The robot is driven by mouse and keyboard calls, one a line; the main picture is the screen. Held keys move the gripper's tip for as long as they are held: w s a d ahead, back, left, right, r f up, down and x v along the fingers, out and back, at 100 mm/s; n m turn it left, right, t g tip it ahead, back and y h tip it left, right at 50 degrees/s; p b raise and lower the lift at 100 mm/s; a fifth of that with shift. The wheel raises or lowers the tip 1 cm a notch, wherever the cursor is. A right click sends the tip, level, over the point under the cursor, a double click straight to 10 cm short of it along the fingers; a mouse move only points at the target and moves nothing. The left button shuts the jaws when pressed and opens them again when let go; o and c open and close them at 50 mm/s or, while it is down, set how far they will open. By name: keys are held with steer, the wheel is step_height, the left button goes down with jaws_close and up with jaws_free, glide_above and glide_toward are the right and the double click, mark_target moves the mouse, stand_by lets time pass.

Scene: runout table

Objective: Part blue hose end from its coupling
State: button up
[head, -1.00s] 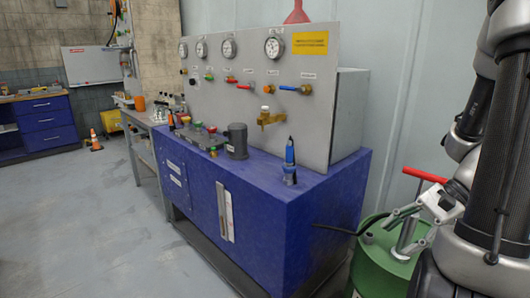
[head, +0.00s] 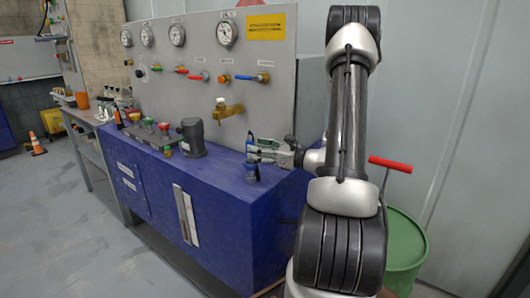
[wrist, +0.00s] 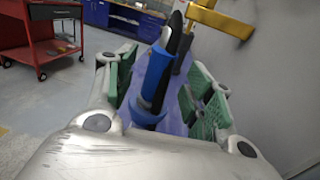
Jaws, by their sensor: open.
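The blue hose end (head: 249,146) stands upright on the right part of the blue bench top, its lower part seated in a dark and blue base that looks like its coupling (head: 252,174). My gripper (head: 262,152) is at the hose end from the right. In the wrist view the hose end (wrist: 158,76), blue with a black part, is between the green-padded fingers of my gripper (wrist: 165,78). The fingers are open, with a gap visible on the right side. I cannot tell whether the left pad touches it. The joint between hose end and coupling is not clear.
A grey panel (head: 175,95) with gauges and valves rises behind the bench (head: 225,205). A brass tap (head: 228,111) juts out near the hose end. A dark grey cylinder (head: 192,137) stands to the left. A green drum (head: 405,245) is at right.

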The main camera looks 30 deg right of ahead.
steer(key=shift+x, duration=1.85)
jaws_close()
steer(key=c, duration=1)
jaws_free()
jaws_close()
steer(key=shift+r, duration=0.1)
steer(key=shift+r, duration=3)
